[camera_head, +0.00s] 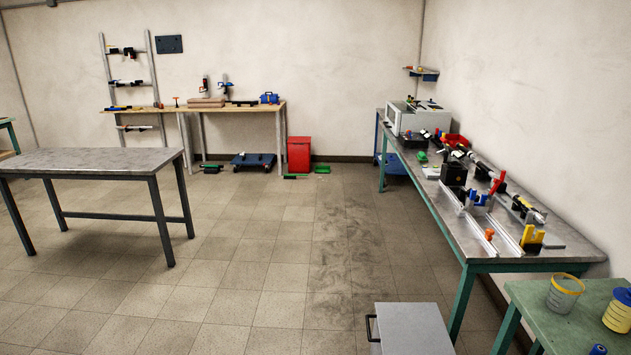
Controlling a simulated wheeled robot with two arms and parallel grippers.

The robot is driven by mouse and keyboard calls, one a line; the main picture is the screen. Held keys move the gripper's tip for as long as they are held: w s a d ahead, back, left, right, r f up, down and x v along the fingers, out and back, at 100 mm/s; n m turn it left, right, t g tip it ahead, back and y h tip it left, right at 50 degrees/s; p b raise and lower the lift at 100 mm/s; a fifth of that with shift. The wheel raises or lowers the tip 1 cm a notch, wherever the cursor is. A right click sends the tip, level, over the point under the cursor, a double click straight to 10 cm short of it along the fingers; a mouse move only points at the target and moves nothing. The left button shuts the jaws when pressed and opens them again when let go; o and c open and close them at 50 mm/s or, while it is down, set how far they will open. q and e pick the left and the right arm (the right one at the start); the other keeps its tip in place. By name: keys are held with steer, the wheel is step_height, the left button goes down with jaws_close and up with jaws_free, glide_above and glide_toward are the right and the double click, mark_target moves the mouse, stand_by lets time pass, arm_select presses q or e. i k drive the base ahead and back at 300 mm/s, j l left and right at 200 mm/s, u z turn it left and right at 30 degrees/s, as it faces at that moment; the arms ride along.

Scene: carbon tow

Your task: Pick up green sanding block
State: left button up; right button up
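A small green object (422,157) lies on the long workbench (562,250) at the right, toward its far end, near the white box-shaped machine. It may be the green sanding block, but it is too small to tell for sure. Another flat green item (322,169) lies on the floor beside the red bin; I cannot tell what it is. Neither of my grippers is in view.
A grey-topped table (88,160) stands at the left. A grey cabinet (412,330) with a handle and a green table (570,325) with yellow containers are at the front right. A red bin (299,154) stands by the back wall. The middle floor is clear.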

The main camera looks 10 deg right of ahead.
mark_target(422, 156)
steer(key=i+j+u, duration=0.1)
steer(key=i+u, duration=0.25)
steer(key=i, duration=0.7)
steer(key=i+l+u, duration=0.15)
steer(key=i+u, duration=0.15)
steer(key=i, duration=0.7)
steer(key=i+l+z, duration=0.1)
steer(key=i+z, duration=0.35)
steer(key=i, duration=0.15)
steer(key=i+j+z, duration=0.1)
steer(key=i+z, duration=0.3)
steer(key=i, duration=0.2)
steer(key=i+j+z, duration=0.3)
steer(key=i+z, duration=0.15)
steer(key=i, duration=0.15)
steer(key=i+l+z, duration=0.25)
steer(key=i, duration=0.25)
steer(key=i+z, duration=0.25)
steer(key=i, duration=0.2)
